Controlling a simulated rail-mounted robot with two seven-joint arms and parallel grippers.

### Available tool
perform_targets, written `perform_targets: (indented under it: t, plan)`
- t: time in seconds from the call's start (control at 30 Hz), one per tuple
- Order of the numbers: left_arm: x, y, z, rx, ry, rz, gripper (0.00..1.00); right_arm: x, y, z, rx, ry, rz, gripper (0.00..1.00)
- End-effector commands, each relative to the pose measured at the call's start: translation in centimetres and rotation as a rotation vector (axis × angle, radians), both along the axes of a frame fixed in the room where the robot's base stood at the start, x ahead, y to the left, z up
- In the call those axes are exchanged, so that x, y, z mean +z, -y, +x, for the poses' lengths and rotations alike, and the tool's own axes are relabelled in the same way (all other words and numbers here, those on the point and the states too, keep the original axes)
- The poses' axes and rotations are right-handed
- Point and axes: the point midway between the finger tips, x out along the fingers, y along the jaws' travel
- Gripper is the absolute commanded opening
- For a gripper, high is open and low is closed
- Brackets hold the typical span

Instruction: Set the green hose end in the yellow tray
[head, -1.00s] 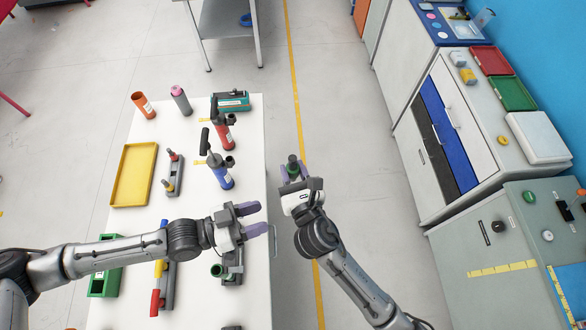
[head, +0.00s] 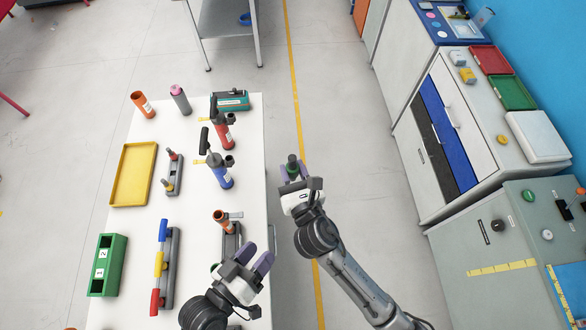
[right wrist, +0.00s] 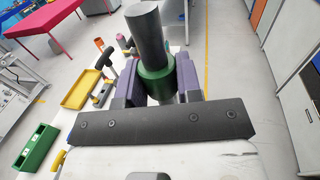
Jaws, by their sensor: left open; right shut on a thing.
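The green hose end (right wrist: 154,74), a green collar with a dark grey tube, is held between the fingers of my right gripper (right wrist: 152,85). In the head view my right gripper (head: 293,172) is shut on it, out over the floor just right of the table. The yellow tray (head: 134,174) lies flat at the table's left side and looks empty. It also shows in the right wrist view (right wrist: 81,90), beyond and left of the gripper. My left gripper (head: 258,262) is open and empty near the table's front right edge.
Blue and red pumps (head: 219,172) stand between my right gripper and the tray. A grey stand with pegs (head: 172,175) is right beside the tray. A green box (head: 108,264) and a rack with coloured tubes (head: 162,265) lie nearer. Bare white table shows between them.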

Motion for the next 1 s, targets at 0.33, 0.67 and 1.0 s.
perform_targets:
  t: [0.33,0.67,1.0]
  plan:
    - [-5.2,-9.7,-1.8,0.061,-0.41,0.573,0.49,0.0,0.0,0.0,0.0,0.0,0.0,0.06]
    - [-8.3,-12.3,-6.6,0.019,-0.759,0.76,0.49,0.0,0.0,0.0,0.0,0.0,0.0,0.06]
    - [-8.7,-12.4,-7.7,-0.006,-0.83,0.775,0.49,-0.4,0.3,0.1,-0.02,-0.002,0.0,0.06]
